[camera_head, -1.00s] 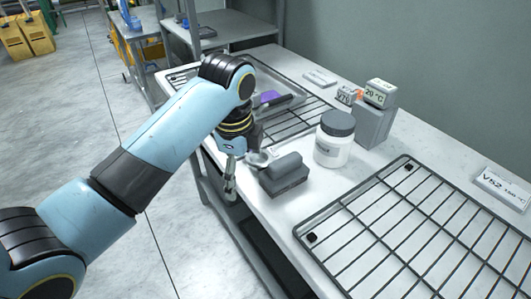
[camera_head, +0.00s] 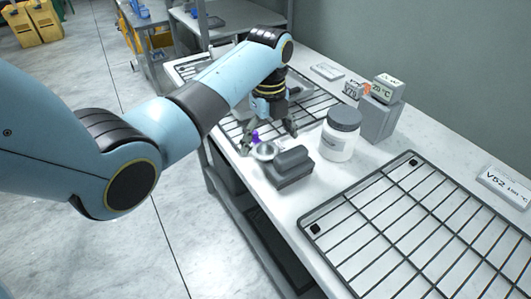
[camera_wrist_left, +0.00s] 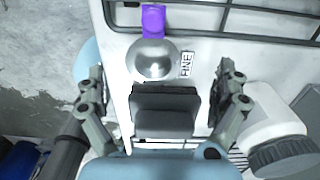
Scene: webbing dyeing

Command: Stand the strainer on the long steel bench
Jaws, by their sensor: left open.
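The strainer (camera_head: 265,151) looks like a small round silver bowl with a purple part (camera_head: 254,136) behind it. It sits against a dark grey block (camera_head: 289,167) near the front edge of the white-topped table. In the left wrist view the bowl (camera_wrist_left: 153,60) shows just beyond the block, with the purple part (camera_wrist_left: 153,20) farther off. My left gripper (camera_head: 268,138) is open and empty above the bowl and block, its fingers spread to either side. A grey bench (camera_head: 215,32) stands at the back; I cannot tell whether it is the long steel bench.
A white jar with a dark lid (camera_head: 340,136) stands right of the block. Behind it is a grey box (camera_head: 378,118) with small displays. A wire rack (camera_head: 400,235) covers the near right of the table; another rack (camera_head: 318,108) lies beyond my gripper. A small label (camera_wrist_left: 186,64) is beside the bowl.

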